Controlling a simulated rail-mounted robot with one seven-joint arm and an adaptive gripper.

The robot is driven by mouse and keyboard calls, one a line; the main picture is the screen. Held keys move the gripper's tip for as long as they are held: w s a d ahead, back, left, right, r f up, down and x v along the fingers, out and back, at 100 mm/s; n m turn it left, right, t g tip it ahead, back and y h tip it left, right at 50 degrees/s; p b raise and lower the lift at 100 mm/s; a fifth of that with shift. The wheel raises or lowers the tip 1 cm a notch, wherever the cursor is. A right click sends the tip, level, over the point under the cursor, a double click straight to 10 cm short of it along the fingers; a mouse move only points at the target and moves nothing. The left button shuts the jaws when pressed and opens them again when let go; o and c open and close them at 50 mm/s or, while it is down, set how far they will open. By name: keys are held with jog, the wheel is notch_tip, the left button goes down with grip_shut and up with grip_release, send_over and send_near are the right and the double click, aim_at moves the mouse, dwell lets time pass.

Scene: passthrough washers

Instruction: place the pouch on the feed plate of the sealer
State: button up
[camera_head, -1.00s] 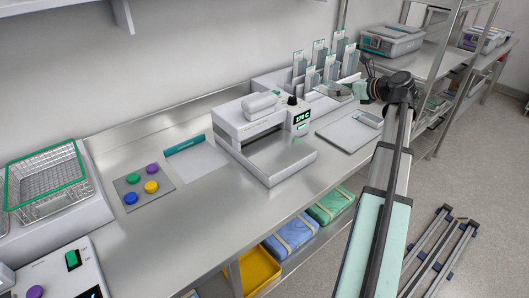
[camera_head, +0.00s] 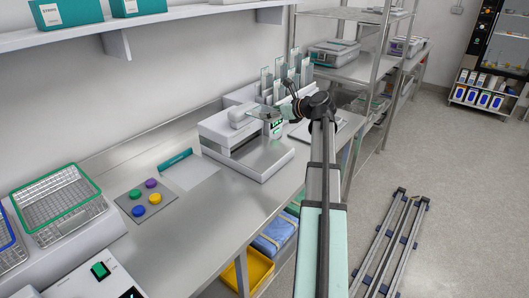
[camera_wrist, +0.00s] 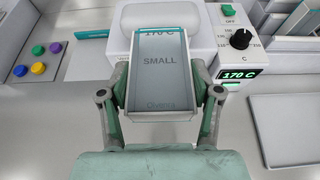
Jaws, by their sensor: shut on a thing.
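A flat grey pouch marked "SMALL" (camera_wrist: 157,72) is in the wrist view, between the fingertips of my gripper (camera_wrist: 160,98). My gripper is shut on it, one finger at each side. In the head view my gripper (camera_head: 272,117) is at the right end of the sealer (camera_head: 218,128), above the bench. The sealer is white, with a dial and a green display reading 170 C (camera_wrist: 240,73). Its feed plate (camera_head: 264,160) is a bare flat plate at the front. In the wrist view the pouch and my gripper cover much of the sealer's front.
A rack of upright pouches (camera_head: 280,86) stands behind and right of the sealer. A flat grey tray (camera_wrist: 288,130) lies right of it. A pad with coloured buttons (camera_head: 131,203) and a green-rimmed wire basket (camera_head: 55,200) are at left.

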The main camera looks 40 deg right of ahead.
aim_at(270, 155)
notch_tip(270, 155, down, 17)
jog(key=shift+r+p, duration=0.2)
jog(key=shift+p, duration=0.7)
jog(key=shift+f, duration=0.15)
jog(key=o, duration=0.8)
jog(key=shift+c, duration=0.2)
jog(key=shift+r, duration=0.2)
jog(key=b+v, duration=0.2)
jog(key=v, duration=1)
